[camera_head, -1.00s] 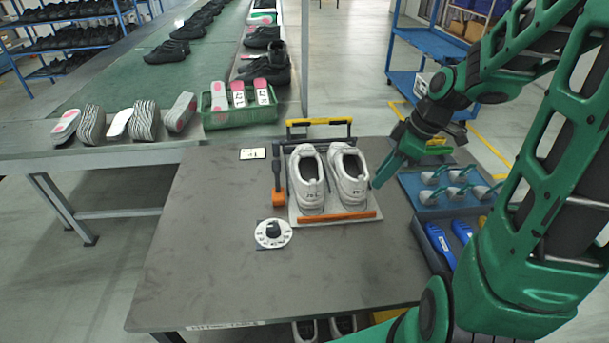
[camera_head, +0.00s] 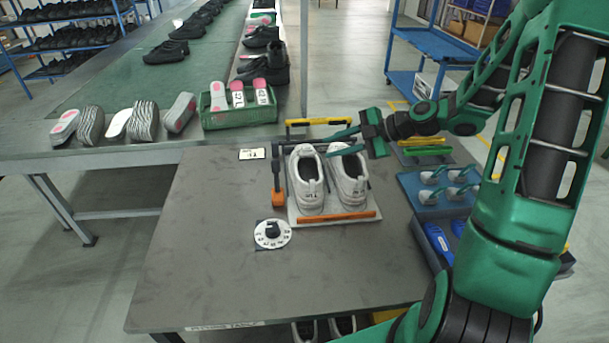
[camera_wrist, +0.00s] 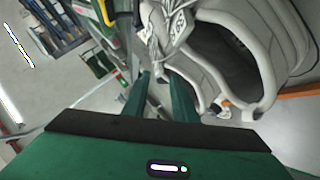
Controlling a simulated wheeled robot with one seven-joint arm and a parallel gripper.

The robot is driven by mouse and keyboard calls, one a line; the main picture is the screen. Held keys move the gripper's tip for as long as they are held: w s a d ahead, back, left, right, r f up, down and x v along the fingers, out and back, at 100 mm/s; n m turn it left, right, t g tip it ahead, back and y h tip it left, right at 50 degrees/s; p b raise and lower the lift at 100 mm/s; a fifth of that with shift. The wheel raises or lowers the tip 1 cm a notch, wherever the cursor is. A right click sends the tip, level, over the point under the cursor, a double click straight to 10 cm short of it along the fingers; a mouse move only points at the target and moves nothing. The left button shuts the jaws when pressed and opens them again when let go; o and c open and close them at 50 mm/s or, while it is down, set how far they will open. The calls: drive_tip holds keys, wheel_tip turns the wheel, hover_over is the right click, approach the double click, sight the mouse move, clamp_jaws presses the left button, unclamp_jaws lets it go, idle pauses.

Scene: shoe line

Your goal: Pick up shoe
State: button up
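Two white-grey shoes stand side by side on a white board (camera_head: 296,214) with an orange front strip: the left shoe (camera_head: 310,196) and the right shoe (camera_head: 350,189). My gripper (camera_head: 328,145) is above the far ends of the shoes, reaching in from the right with its fingers pointing left. Its two green fingers are apart, and nothing shows gripped between them. In the wrist view the fingers (camera_wrist: 160,84) show a gap. A grey shoe (camera_wrist: 262,75) with laces fills the upper right there, very close to the fingertips. Contact cannot be told.
A yellow-black bar (camera_head: 310,122) stands behind. Blue trays (camera_head: 432,192) with tools sit at right. A green crate (camera_head: 238,117) stands at back left. The table front is clear.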

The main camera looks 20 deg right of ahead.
sight(314, 152)
drive_tip(key=shift+x, duration=3.6)
clamp_jaws()
